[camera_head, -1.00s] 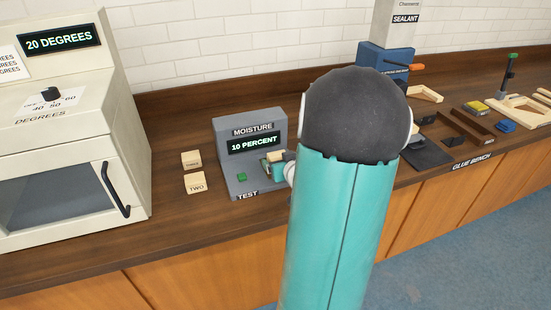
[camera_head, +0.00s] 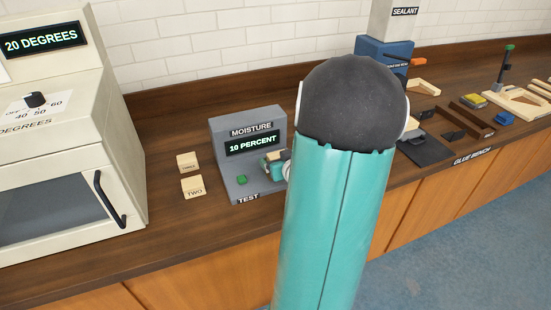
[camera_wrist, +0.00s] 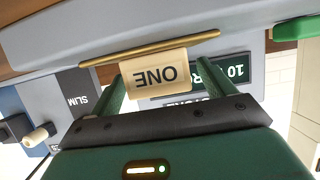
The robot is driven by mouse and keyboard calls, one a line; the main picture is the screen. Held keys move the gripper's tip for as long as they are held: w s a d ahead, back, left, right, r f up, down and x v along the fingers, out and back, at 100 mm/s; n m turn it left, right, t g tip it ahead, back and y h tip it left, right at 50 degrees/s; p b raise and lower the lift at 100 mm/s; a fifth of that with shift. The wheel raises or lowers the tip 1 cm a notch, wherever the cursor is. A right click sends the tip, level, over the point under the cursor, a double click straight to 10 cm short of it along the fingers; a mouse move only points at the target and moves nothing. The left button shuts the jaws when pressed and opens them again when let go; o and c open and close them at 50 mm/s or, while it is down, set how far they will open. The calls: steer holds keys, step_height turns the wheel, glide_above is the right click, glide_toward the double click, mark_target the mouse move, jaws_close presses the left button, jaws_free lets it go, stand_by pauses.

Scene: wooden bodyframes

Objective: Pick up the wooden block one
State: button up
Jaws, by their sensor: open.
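Wooden block one (camera_wrist: 157,76) is a pale block marked ONE, seen upside down in the wrist view. It lies at the moisture tester (camera_head: 228,172), by a brass-coloured strip. My gripper (camera_wrist: 166,72) has its two green fingers apart, one on either side of the block. A gap shows at the right finger; I cannot tell whether the left finger touches. In the head view my gripper (camera_head: 273,168) is at the tester's right side, partly hidden behind my arm. The tester's screen reads 10 PERCENT.
Blocks two (camera_head: 193,187) and three (camera_head: 188,162) lie on the counter left of the tester. A white oven (camera_head: 70,150) reading 20 DEGREES stands further left. The glue bench (camera_head: 472,157) with wooden parts is at the right. A green button (camera_head: 242,180) is on the tester.

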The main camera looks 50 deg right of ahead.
steer(key=shift+w+d+f, duration=0.1)
steer(key=shift+w+d, duration=0.05)
steer(key=shift+w, duration=0.15)
steer(key=shift+s, duration=0.15)
steer(key=c, duration=1.2)
steer(key=shift+o, duration=0.2)
